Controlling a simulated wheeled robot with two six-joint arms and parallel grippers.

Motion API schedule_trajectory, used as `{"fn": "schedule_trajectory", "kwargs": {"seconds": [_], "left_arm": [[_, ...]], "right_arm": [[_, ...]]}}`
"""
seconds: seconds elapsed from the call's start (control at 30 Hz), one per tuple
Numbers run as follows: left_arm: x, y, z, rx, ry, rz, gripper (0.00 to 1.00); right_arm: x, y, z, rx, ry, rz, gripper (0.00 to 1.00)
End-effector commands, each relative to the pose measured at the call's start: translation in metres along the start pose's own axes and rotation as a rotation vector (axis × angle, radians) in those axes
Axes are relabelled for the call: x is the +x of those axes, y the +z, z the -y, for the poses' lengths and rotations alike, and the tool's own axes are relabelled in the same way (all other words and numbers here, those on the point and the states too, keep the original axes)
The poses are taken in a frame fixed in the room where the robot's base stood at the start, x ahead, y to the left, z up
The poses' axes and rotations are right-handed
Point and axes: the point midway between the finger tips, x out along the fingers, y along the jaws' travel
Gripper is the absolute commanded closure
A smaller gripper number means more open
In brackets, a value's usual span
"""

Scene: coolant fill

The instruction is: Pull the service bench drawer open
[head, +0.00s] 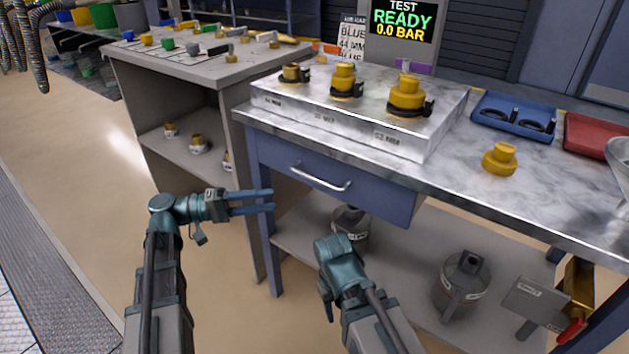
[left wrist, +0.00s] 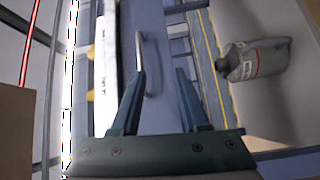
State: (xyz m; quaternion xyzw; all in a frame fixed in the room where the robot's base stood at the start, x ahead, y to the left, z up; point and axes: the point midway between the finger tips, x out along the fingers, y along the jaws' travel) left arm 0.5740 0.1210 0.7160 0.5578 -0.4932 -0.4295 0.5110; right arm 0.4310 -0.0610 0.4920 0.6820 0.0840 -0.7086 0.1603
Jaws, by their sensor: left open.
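The service bench drawer (head: 330,186) is a blue-grey front under the marble-look bench top, and it looks shut. Its silver bar handle (head: 320,178) runs across the front; it also shows in the left wrist view (left wrist: 143,65). My left gripper (head: 272,201) is open and empty, to the left of the handle and apart from it. In the left wrist view the two fingers (left wrist: 160,85) point toward the drawer front, with the handle near the left fingertip. My right arm (head: 342,268) is in front of the bench below the drawer; its fingers cannot be made out.
The bench top (head: 455,170) carries a metal block (head: 340,128) with yellow caps, a loose yellow cap (head: 499,159), a blue tray (head: 512,116) and a red tray (head: 597,136). Canisters (head: 462,284) stand on the lower shelf. A grey side table (head: 185,95) stands left. Floor in front is clear.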

Motion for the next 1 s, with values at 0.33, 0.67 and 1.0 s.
{"fn": "schedule_trajectory", "kwargs": {"seconds": [0.33,0.67,1.0], "left_arm": [[-0.013,-0.007,-0.025,0.032,0.116,-0.017,0.55],[0.035,-0.006,-0.032,0.031,0.114,-0.011,0.55],[0.098,-0.008,-0.038,0.031,0.113,-0.013,0.55]], "right_arm": [[0.0,0.0,0.0,0.0,0.0,0.0,0.5],[-0.008,0.001,-0.001,0.001,0.001,0.001,0.5],[-0.016,0.001,-0.002,0.003,0.002,0.001,0.5]]}}
